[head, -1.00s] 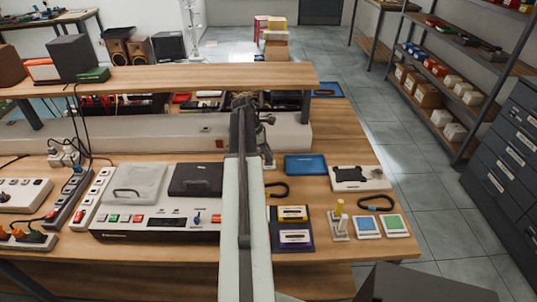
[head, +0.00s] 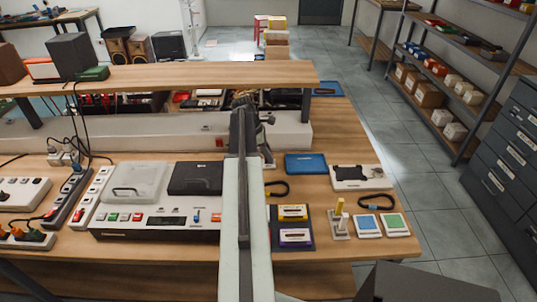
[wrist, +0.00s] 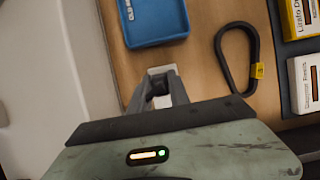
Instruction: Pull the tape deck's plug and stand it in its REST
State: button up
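The tape deck (head: 160,222) is a cream unit with two cassette lids and a row of coloured buttons, at the front left of the bench in the head view. Plugs stand in the power strips left of it, including a blue plug (head: 78,168) and a white plug (head: 66,157). I cannot tell which is the deck's. In the wrist view my gripper (wrist: 161,84) points down over the wood. A small white block (wrist: 162,71) shows at its fingertips; I cannot tell whether they hold it. I cannot make out the plug's REST for certain.
A blue tray (head: 305,164) and a dark cable loop (wrist: 237,58) lie near the gripper. Cassettes (head: 293,212) lie right of the deck. A long pale housing (head: 130,135) runs behind, under a raised wooden shelf (head: 200,76). The bench's right edge is partly bare.

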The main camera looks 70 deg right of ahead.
jog(key=shift+o, duration=1.2)
jog(key=p+v, duration=0.7)
jog(key=v, duration=0.1)
jog(key=shift+p, duration=0.3)
notch_tip(320, 180, up, 5)
jog(key=p, duration=0.4)
jog(key=shift+p, duration=0.35)
jog(key=shift+s+f, duration=0.1)
